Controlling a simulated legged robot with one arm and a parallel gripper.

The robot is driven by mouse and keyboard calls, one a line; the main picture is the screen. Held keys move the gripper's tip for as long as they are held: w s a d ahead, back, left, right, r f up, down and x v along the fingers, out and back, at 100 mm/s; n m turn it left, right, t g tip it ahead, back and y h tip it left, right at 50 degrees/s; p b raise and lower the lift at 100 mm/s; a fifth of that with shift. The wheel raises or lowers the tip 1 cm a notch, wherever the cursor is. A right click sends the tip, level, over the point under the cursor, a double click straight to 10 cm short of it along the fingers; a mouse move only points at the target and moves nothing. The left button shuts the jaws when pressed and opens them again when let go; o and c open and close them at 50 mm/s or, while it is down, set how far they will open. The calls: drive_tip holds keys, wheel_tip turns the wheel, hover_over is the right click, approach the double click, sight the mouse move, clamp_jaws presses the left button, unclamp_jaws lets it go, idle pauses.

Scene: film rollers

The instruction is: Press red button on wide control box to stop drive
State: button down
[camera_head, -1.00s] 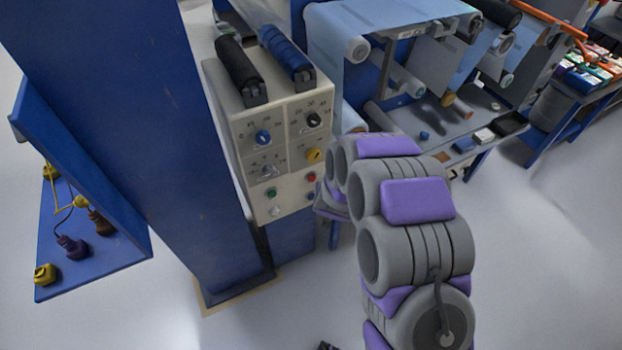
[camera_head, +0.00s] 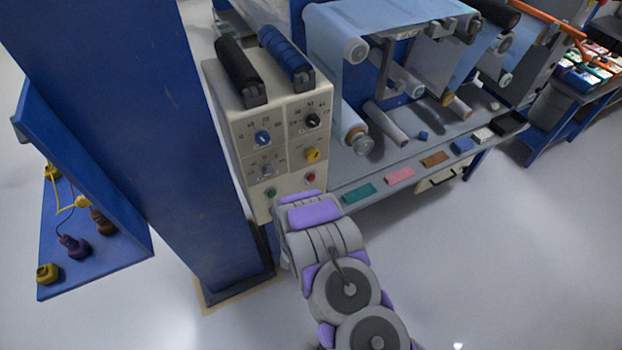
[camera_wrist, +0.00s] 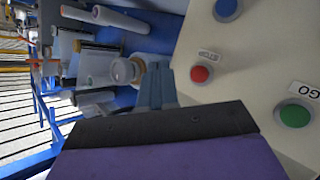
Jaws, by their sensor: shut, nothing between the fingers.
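The wide control box (camera_head: 285,150) is cream, with knobs and buttons on its front. Its red button (camera_head: 310,177) is at the lower right of the panel in the head view. My gripper (camera_wrist: 157,88) is shut and empty in the wrist view. Its fingertips are just left of the red button in the picture; whether they touch the panel I cannot tell. In the head view my arm hides the gripper and the bottom of the box.
Film rollers (camera_head: 386,124) and a shelf with coloured pieces are right of the box. A blue post (camera_head: 140,130) stands left.

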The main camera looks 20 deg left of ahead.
sight(311, 178)
drive_tip(key=shift+d, duration=0.1)
drive_tip(key=w+a, duration=0.5)
drive_tip(key=a, duration=0.2)
drive_tip(key=shift+w, duration=0.35)
drive_tip(key=shift+w, duration=0.1)
idle(2.2)
drive_tip(key=shift+w+a, duration=0.15)
drive_tip(key=shift+a, duration=0.05)
